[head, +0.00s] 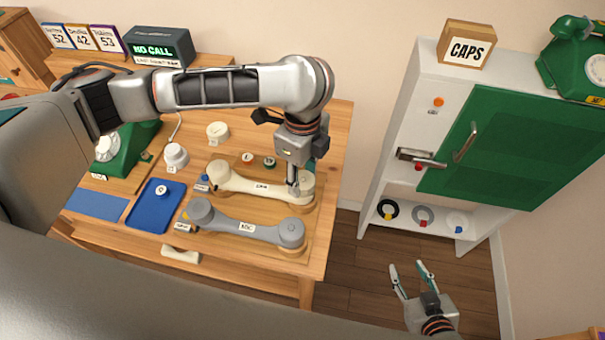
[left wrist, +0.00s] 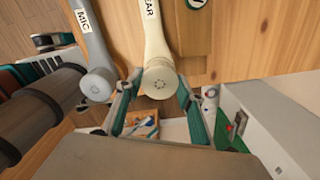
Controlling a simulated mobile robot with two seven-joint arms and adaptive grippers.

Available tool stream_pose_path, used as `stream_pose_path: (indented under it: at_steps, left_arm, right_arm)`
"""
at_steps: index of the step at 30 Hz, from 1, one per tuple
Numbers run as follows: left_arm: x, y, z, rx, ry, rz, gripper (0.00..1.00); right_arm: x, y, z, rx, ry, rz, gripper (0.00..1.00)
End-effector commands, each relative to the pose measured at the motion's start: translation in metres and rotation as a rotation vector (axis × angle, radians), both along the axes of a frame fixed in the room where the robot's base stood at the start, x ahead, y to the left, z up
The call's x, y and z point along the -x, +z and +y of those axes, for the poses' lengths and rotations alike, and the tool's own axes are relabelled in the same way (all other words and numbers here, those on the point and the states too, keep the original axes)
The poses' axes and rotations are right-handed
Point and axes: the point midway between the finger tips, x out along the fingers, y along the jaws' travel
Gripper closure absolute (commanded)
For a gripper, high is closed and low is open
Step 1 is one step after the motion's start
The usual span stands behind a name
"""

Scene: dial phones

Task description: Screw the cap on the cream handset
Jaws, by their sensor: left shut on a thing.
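The cream handset (head: 258,184), labelled EAR, lies on a wooden board on the table. It also shows in the left wrist view (left wrist: 156,38). My left gripper (head: 293,190) is at its right end, pointing down. In the left wrist view my left gripper (left wrist: 156,100) has a finger on each side of the round cream cap (left wrist: 159,83) with small holes, at the handset's end. Whether the cap's thread is seated cannot be seen. My right gripper (head: 412,278) is open and empty, low in front of the white cabinet.
A grey handset (head: 245,228), labelled MIC, lies parallel in front. Loose pale round parts (head: 176,155) stand to the left, beside a blue tray (head: 157,207). A white cabinet (head: 405,115) with a green door (head: 490,140) stands right, with a CAPS box (head: 466,47) on top.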

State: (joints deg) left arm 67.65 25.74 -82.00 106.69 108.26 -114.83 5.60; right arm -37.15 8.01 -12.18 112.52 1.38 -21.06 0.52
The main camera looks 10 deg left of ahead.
Motion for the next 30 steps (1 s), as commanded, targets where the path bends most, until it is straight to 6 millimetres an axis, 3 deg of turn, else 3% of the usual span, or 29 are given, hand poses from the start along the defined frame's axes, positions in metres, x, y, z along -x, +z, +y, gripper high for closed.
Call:
stream_pose_path:
  at_steps: [29, 30]
  left_arm:
    - [0.000, -0.012, 0.000, 0.001, 0.000, 0.000, 0.75]
    - [0.000, -0.012, 0.000, 0.001, 0.000, 0.000, 0.60]
  right_arm:
    - [0.001, 0.002, 0.000, 0.001, 0.000, 0.004, 0.60]
    - [0.001, 0.002, 0.000, 0.001, 0.000, 0.004, 0.60]
